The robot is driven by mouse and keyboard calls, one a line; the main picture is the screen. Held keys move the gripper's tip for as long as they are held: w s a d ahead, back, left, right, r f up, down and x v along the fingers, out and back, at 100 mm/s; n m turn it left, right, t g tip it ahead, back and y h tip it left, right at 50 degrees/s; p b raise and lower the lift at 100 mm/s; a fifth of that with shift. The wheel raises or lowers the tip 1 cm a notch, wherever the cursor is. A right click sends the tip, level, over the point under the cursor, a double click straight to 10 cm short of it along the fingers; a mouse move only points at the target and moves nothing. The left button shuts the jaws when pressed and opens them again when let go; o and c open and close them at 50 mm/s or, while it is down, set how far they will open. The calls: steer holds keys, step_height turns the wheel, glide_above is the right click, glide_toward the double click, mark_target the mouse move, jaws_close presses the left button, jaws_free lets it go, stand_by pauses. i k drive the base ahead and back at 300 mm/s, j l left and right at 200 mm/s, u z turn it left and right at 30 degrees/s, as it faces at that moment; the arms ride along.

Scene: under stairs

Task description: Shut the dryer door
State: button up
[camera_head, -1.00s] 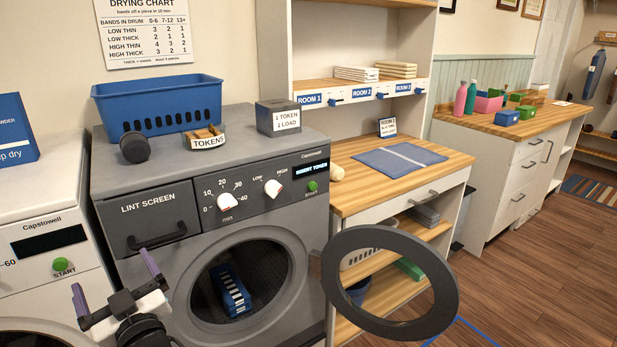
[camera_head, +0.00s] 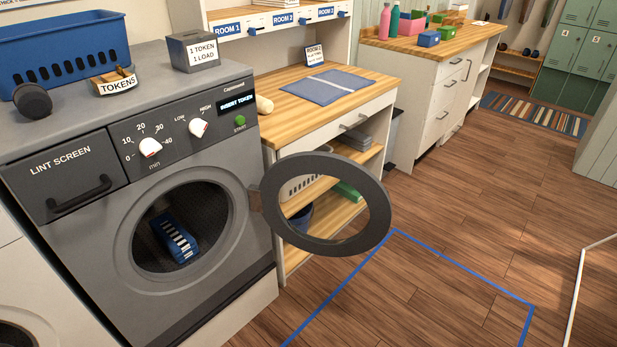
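The grey dryer (camera_head: 75,235) stands at the left, with its round drum opening facing the room. Its door, a dark grey ring (camera_head: 375,190) with a clear middle, hangs wide open to the right of the opening, hinged on the opening's right side. A blue item with white slots or stripes (camera_head: 176,238) lies inside the drum. The display reads "INSERT TOKEN". My gripper is out of view.
A wooden-topped folding counter (camera_head: 285,98) with open shelves stands behind the door. A blue taped outline (camera_head: 460,268) marks the floor at the lower right. The wooden floor (camera_head: 450,210) around it is clear. A blue basket (camera_head: 60,45) sits on the dryer.

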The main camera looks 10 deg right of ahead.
mark_target(264, 198)
steer(key=i+l+u, duration=0.6)
steer(key=l, duration=0.2)
steer(key=i+l+u, duration=0.1)
steer(key=l, duration=0.25)
steer(key=i+l+u, duration=0.15)
steer(key=l, duration=0.2)
steer(key=l+u, duration=0.2)
steer(key=l, duration=0.3)
steer(key=l+u, duration=0.2)
steer(key=l, duration=0.3)
steer(key=k+l+u, duration=0.2)
steer(key=l, duration=0.3)
steer(key=l+u, duration=0.15)
steer(key=l, duration=0.35)
steer(key=k+l+u, duration=0.2)
steer(key=l, duration=0.25)
steer(key=k+l+u, duration=0.2)
steer(key=l, duration=0.3)
steer(key=k+l+u, duration=0.2)
steer(key=l, duration=0.25)
steer(key=k+l+u, duration=0.2)
steer(key=l, duration=0.2)
steer(key=k+l+u, duration=0.1)
steer(key=l, duration=0.15)
steer(key=k+l+u, duration=0.1)
steer(key=k+l+z, duration=0.1)
steer(key=l, duration=0.15)
steer(key=k+l+z, duration=0.1)
steer(key=l, duration=0.15)
